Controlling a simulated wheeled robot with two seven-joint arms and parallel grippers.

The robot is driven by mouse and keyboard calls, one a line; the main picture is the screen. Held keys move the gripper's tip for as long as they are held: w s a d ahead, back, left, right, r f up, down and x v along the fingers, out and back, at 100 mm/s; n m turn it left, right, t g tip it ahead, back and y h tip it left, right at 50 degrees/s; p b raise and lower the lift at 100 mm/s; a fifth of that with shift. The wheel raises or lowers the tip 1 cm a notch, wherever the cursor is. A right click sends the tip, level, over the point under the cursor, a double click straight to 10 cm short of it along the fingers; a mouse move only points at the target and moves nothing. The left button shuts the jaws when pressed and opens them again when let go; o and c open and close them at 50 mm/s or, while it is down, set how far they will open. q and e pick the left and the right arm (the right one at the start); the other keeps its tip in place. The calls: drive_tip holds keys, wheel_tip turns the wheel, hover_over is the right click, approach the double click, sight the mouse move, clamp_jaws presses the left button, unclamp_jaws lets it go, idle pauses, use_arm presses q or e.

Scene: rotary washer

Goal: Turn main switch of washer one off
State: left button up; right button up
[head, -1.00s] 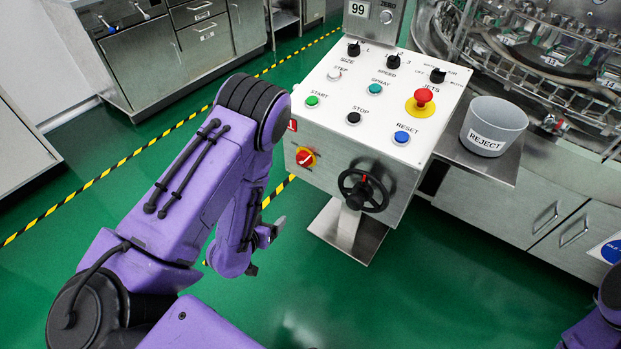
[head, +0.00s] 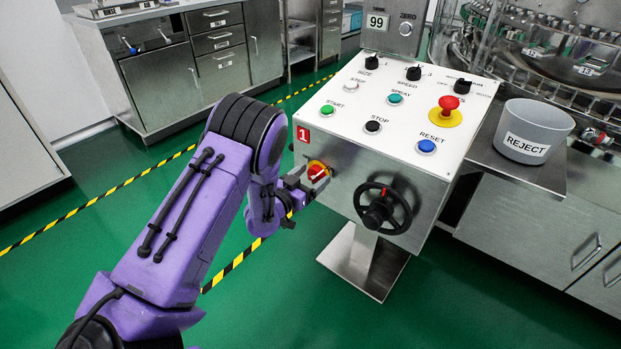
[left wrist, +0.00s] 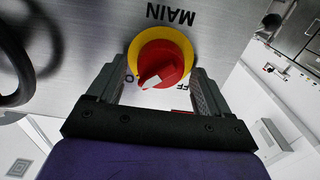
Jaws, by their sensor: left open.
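The main switch (head: 317,172) is a red knob on a yellow disc, on the front face of the washer control box (head: 345,170), below the red "1" label (head: 303,135). In the left wrist view the main switch (left wrist: 160,63) appears upside down under the word MAIN, with part of OFF showing beside it. My left gripper (head: 304,186) is at the switch. In the wrist view its two open fingers (left wrist: 160,92) stand on either side of the knob; I cannot tell whether they touch it. The knob's white mark points to the lower left there. My right gripper is not in view.
A black handwheel (head: 383,208) juts from the box's front, right of the switch. On top are several buttons and a red emergency stop (head: 447,108). A REJECT bin (head: 533,130) stands on a side shelf to the right. Green floor lies open below.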

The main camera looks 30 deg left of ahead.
use_arm(q)
drive_tip(key=c, duration=1)
drive_tip(key=n+p, duration=0.2)
drive_tip(key=n, duration=0.1)
drive_tip(key=shift+a, duration=0.1)
drive_tip(key=n+p, duration=0.2)
drive_tip(key=n, duration=0.3)
drive_tip(key=shift+a, duration=0.15)
drive_tip(key=n, duration=0.2)
drive_tip(key=n+p, duration=0.1)
drive_tip(key=n, duration=0.2)
drive_tip(key=shift+f+n+p, duration=0.25)
drive_tip(key=shift+n+p, duration=0.05)
drive_tip(key=shift+n, duration=0.1)
drive_tip(key=shift+f+n, duration=0.1)
drive_tip(key=shift+n, duration=1.8)
